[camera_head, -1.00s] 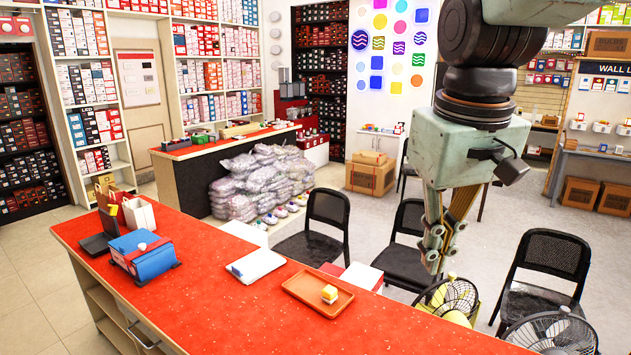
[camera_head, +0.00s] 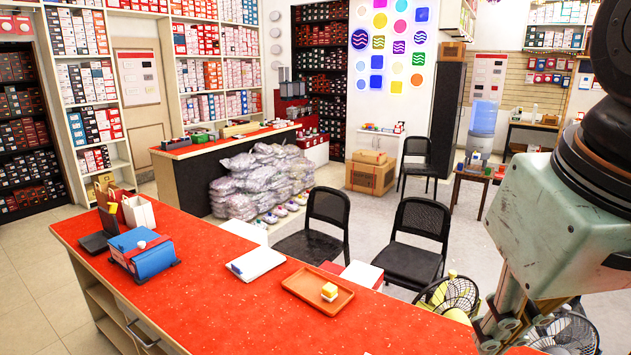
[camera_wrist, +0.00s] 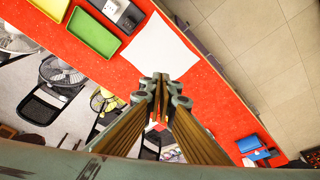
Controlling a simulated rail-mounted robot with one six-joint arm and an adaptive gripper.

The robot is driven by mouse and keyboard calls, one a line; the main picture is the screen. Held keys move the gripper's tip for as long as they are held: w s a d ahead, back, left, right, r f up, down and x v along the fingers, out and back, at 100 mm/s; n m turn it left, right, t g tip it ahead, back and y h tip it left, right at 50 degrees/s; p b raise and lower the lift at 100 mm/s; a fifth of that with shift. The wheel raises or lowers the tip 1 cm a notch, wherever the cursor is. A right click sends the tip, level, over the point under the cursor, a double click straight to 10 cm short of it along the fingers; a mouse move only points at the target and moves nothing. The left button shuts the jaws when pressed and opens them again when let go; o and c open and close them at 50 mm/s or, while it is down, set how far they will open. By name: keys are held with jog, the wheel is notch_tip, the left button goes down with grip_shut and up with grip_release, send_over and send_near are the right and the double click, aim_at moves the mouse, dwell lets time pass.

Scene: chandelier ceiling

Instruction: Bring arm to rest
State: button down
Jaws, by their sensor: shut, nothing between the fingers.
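My gripper (camera_head: 500,325) is at the lower right of the head view, pointing down beside the right end of the red counter (camera_head: 215,290). In the wrist view my gripper (camera_wrist: 161,88) has its fingertips together with nothing between them, over the red counter (camera_wrist: 205,95). Its fingers hide part of the counter below. My arm covers the right edge of the head view.
An orange tray (camera_head: 300,298) with a yellow-and-white block (camera_head: 329,292), a white pad (camera_head: 256,263) and a blue box (camera_head: 146,258) lie on the counter. Black chairs (camera_head: 415,240) and fans (camera_head: 450,295) stand behind it. The wrist view shows a green tray (camera_wrist: 92,33) and white sheet (camera_wrist: 158,46).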

jog(key=shift+m, duration=0.3)
jog(key=shift+s+d+f, duration=0.1)
jog(key=shift+s+f, duration=0.2)
jog(key=shift+s, duration=0.45)
jog(key=shift+s+a+f, duration=0.1)
jog(key=shift+s+f, duration=0.25)
jog(key=shift+s, duration=0.35)
jog(key=shift+s+d+f, duration=0.1)
jog(key=shift+s+f, duration=0.2)
jog(key=shift+s, duration=0.45)
